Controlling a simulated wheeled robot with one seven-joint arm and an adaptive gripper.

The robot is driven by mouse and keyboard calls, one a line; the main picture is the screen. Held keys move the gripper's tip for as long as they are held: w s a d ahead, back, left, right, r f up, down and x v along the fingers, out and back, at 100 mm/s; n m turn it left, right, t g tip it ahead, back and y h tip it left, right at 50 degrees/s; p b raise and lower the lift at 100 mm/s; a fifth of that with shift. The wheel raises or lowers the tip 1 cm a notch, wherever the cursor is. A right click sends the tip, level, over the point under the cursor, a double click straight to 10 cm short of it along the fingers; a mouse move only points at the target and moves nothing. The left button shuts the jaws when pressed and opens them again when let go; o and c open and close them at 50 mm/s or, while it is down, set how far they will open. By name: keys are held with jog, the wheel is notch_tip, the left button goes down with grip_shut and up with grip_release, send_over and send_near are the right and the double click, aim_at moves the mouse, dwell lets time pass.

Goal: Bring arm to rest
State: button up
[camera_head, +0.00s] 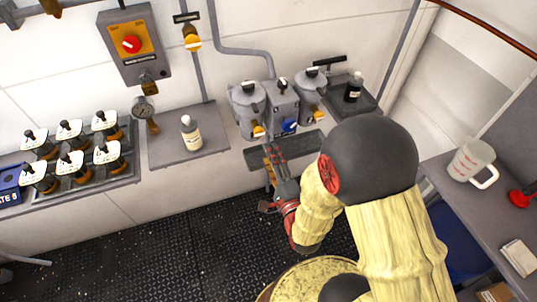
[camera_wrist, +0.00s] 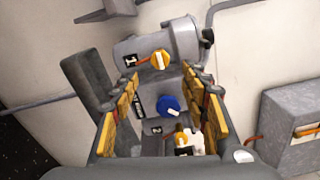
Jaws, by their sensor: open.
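My arm (camera_head: 385,215), in a pale yellow sleeve with a dark round joint, reaches from the lower right toward the wall. My gripper (camera_head: 268,178) is near the wall, below the grey twin-canister unit (camera_head: 282,100). In the wrist view my gripper (camera_wrist: 165,110) has its yellow-padded fingers wide apart with nothing held between them. Beyond the fingers the same unit shows a yellow knob (camera_wrist: 160,59), a blue knob (camera_wrist: 172,105) and another yellow knob (camera_wrist: 181,137). I cannot tell how far the fingertips are from the unit.
A white bottle (camera_head: 191,133) stands on a wall shelf (camera_head: 170,152). A dark bottle (camera_head: 353,88) stands right of the unit. A measuring jug (camera_head: 470,160) stands on the right counter (camera_head: 460,208). Black deck (camera_head: 170,245) is clear at lower left.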

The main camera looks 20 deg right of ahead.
dwell(0.4)
jog(key=s+f+n+g, duration=0.4)
jog(key=f+n+g, duration=0.2)
jog(key=f, duration=0.1)
jog(key=s+f+n+g, duration=0.4)
jog(key=f+n+g, duration=0.1)
jog(key=f+n, duration=0.15)
jog(key=s+r+n, duration=0.2)
jog(key=s+r, duration=0.1)
jog(key=r, duration=0.7)
jog(key=s+r+n+g, duration=0.1)
jog(key=s+r+n, duration=0.2)
jog(key=r, duration=0.8)
jog(key=s+r+n, duration=0.3)
jog(key=s+r, duration=0.1)
jog(key=r, duration=0.6)
jog(key=shift+s+r, duration=0.3)
jog(key=shift+r, duration=0.05)
